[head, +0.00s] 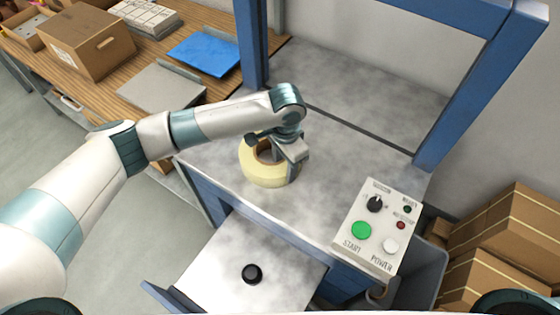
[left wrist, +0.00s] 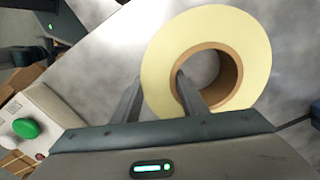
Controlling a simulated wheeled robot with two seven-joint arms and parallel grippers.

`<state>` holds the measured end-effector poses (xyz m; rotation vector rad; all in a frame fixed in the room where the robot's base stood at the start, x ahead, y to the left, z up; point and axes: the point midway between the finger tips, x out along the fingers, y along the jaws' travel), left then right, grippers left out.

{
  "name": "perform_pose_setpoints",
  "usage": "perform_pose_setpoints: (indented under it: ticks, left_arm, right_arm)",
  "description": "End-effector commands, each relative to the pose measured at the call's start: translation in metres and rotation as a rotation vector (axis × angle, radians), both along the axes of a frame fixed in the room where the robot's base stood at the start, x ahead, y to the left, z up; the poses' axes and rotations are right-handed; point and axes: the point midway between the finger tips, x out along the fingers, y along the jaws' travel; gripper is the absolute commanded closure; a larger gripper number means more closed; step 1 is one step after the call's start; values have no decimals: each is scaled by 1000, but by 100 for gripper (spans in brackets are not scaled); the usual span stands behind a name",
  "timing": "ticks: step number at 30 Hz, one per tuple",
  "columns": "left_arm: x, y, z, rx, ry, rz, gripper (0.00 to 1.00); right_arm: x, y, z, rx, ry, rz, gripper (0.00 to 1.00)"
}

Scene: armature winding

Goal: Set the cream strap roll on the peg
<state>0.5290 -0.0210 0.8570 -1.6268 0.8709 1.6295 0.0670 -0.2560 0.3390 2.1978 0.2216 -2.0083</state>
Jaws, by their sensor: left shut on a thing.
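The cream strap roll (head: 264,176), a wide ring with a brown core, is near the left edge of the grey machine table. My left gripper (head: 284,157) is shut on the roll's wall. In the left wrist view the roll (left wrist: 252,55) shows one finger in its hole and the other outside; the left gripper (left wrist: 160,82) pinches between them. Whether the roll touches the table is unclear. A short black peg (head: 252,273) stands on a pale pulled-out shelf (head: 215,262), in front of and below the table. My right gripper is not in view.
A control box (head: 372,228) with a green button stands at the table's front right. Blue frame posts (head: 447,100) rise behind. A wooden bench (head: 130,88) with boxes and trays is at the left. Cardboard boxes (head: 515,240) stack at the right. The shelf around the peg is clear.

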Motion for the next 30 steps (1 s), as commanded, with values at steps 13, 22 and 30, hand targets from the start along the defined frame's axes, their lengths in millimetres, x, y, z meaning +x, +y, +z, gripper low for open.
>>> perform_pose_setpoints:
  ticks: [13, 22, 30]
  left_arm:
    - [2, -1, 34, -4, -6, -1, 100]
    - [-13, -29, 58, -5, -5, -5, 100]
    - [-35, -68, 85, -5, -5, -4, 100]
  right_arm:
    - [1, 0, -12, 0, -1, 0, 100]
    - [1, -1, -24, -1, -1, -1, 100]
    - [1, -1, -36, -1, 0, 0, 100]
